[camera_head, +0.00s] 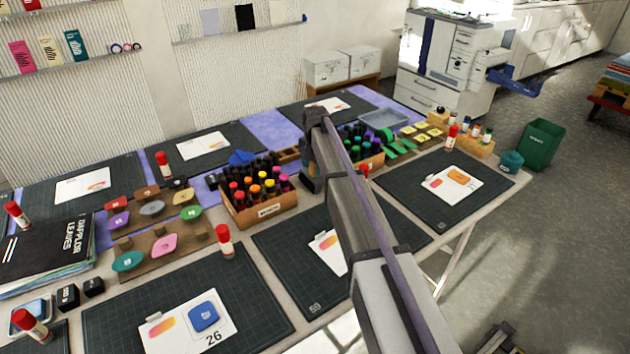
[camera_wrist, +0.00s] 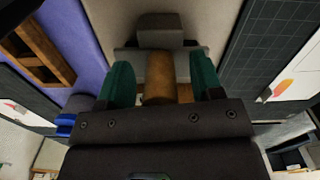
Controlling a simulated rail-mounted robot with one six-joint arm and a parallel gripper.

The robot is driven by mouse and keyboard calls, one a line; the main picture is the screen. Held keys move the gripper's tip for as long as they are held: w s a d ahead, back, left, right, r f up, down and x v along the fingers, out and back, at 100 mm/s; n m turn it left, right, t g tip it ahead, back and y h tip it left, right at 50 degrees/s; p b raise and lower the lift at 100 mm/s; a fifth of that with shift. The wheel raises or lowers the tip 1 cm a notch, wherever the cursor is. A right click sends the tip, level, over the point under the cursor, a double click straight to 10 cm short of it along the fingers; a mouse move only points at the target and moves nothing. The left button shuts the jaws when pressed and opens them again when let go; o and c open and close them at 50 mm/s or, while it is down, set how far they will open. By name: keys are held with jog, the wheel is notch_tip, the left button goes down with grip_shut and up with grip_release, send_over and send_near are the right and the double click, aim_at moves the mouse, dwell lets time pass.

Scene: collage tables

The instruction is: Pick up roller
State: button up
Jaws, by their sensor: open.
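In the wrist view, the roller (camera_wrist: 161,78) shows as a brown cylinder with a grey block and crosspiece beyond it. My gripper (camera_wrist: 160,85) is open, with its two green fingers on either side of the brown cylinder. A narrow gap shows between each finger and the cylinder. In the head view, my gripper (camera_head: 311,184) is low over the table, just right of the marker box, mostly behind my arm. The roller is hidden there.
A wooden box of markers (camera_head: 262,208) stands left of my gripper. Dark cutting mats (camera_head: 275,245) lie nearby. In the wrist view, a wooden tray (camera_wrist: 40,50) and purple strip (camera_wrist: 75,40) are at left.

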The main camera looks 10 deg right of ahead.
jog(key=shift+r, duration=0.1)
jog(key=c, duration=1)
